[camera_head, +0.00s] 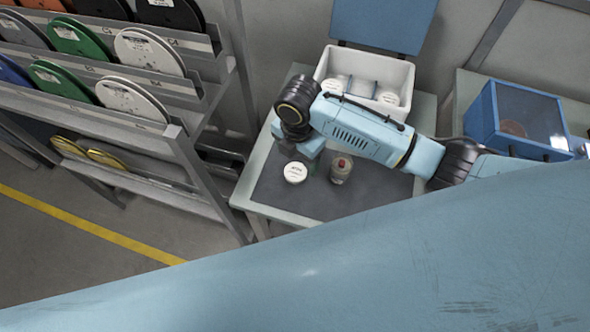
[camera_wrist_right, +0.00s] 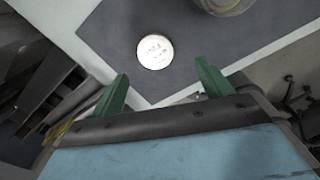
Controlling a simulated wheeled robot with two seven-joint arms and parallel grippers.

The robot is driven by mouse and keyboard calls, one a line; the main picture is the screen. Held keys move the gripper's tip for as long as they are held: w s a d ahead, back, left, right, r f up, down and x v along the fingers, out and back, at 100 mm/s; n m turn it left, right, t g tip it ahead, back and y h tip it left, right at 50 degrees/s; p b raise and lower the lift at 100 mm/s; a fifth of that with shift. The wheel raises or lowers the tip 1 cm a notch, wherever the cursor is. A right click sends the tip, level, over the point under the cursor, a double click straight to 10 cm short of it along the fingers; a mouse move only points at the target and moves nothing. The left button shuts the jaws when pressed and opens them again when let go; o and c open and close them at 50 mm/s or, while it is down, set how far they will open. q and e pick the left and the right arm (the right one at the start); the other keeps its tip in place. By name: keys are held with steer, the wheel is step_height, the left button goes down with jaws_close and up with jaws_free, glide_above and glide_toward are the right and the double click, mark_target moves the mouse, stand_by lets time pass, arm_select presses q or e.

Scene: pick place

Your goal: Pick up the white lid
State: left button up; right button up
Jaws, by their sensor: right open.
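The white lid (camera_head: 295,173) lies flat on the dark mat of the table, near its left side in the head view. In the right wrist view the round white lid (camera_wrist_right: 155,51) lies beyond the fingertips, roughly between them in the picture. My right gripper (camera_wrist_right: 163,72) is open, with its two green fingers apart and nothing between them. In the head view my right gripper (camera_head: 311,165) is mostly hidden under its wrist, close to the lid. I cannot tell its exact height above the mat. My left gripper is not in view.
A jar with a red spot (camera_head: 341,168) stands right of the lid. A white bin (camera_head: 398,73) with several jars or lids sits at the table's back. A blue box (camera_head: 483,115) is at right. A shelf of discs (camera_head: 185,125) stands left. Bare mat (camera_head: 300,205) lies in front.

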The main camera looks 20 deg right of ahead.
mark_target(296, 172)
steer(key=shift+f, duration=0.6)
step_height(296, 172, down, 2)
steer(key=shift+w+a+f+b, duration=0.1)
steer(key=shift+w+f+b, duration=0.05)
steer(key=shift+b, duration=0.15)
steer(key=shift+w+a+f+b, duration=0.1)
steer(key=shift+f+b, duration=0.05)
steer(key=shift+f, duration=0.5)
steer(key=shift+w+f+b, duration=0.1)
steer(key=shift+f+b, duration=0.05)
steer(key=shift+f, duration=0.75)
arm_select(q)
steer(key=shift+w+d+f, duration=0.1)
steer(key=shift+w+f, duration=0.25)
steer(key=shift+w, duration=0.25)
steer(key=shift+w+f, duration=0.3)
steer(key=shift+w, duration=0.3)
arm_select(e)
steer(key=c, duration=1)
